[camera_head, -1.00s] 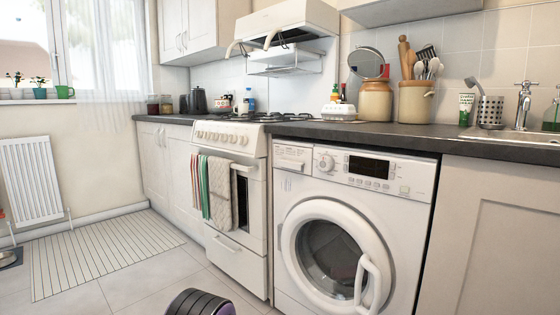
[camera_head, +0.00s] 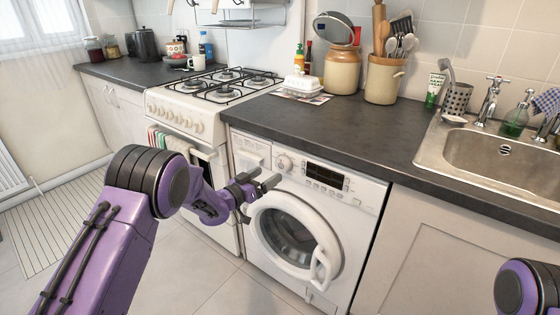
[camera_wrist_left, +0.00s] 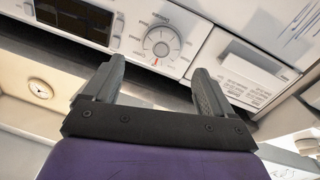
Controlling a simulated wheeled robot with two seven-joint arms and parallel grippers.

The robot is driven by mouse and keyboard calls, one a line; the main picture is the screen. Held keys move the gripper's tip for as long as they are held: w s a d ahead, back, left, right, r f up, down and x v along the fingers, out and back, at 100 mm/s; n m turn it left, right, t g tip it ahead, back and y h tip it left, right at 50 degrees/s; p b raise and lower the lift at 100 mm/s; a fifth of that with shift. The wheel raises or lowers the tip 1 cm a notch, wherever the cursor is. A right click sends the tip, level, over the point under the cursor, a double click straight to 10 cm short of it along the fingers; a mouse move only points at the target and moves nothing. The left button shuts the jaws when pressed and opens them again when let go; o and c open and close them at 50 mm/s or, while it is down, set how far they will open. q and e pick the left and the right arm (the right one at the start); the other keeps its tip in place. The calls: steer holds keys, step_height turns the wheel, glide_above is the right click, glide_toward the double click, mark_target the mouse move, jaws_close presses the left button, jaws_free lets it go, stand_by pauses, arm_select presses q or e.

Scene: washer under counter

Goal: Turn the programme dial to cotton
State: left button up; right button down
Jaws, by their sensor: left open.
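The programme dial (camera_head: 285,163) is a round white knob on the washing machine's (camera_head: 372,205) front panel, left of the dark display (camera_head: 327,176). In the left wrist view, the dial (camera_wrist_left: 161,43) shows upside down, with printed marks around it and a small red mark at its lower edge. My left gripper (camera_head: 268,181) is open and empty in front of the panel, close to the dial. In the wrist view its fingertips (camera_wrist_left: 157,72) stand apart on either side below the dial, not around it. My right gripper is out of view.
The round washer door (camera_head: 297,238) with its handle is below the panel. The dark worktop (camera_head: 350,125) overhangs the panel. The detergent drawer (camera_head: 251,148) is left of the dial, and the cooker (camera_head: 180,118) stands farther left.

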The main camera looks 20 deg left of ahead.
mark_target(281, 166)
arm_select(q)
steer(key=x, duration=0.7)
steer(key=shift+a, duration=0.1)
steer(key=shift+f, duration=0.1)
steer(key=c, duration=1.1)
steer(key=shift+o, duration=0.2)
steer(key=shift+s, duration=0.1)
steer(key=m+b, duration=0.1)
steer(key=m, duration=0.2)
steer(key=shift+b, duration=0.35)
steer(key=shift+m+g+y+b, duration=0.3)
steer(key=shift+m+b, duration=0.5)
steer(key=shift+m, duration=1.3)
